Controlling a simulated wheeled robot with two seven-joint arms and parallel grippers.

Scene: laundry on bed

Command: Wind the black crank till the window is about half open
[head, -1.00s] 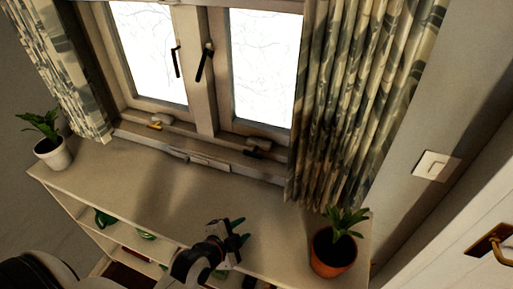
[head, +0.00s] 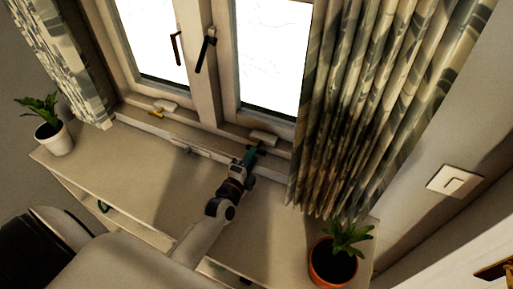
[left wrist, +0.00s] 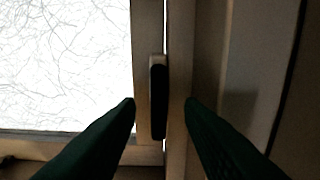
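The black crank (head: 256,149) sits at the sill under the right window pane (head: 270,55), beside a pale housing (head: 264,136). My left gripper (head: 248,158) reaches up to it and partly covers it in the head view. In the left wrist view my left gripper (left wrist: 160,108) has its dark green fingers apart. A black bar (left wrist: 158,100), which looks like the crank, shows between the fingers, against the pale frame. I see no finger touching it. The right window looks shut. My right gripper is not in view.
A brass-coloured crank (head: 157,114) sits under the left pane. Dark handles (head: 205,52) hang on the window frame. A patterned curtain (head: 385,110) hangs close to the right. A terracotta plant pot (head: 333,262) and a white one (head: 54,139) stand on the shelf top (head: 150,170), otherwise mostly clear.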

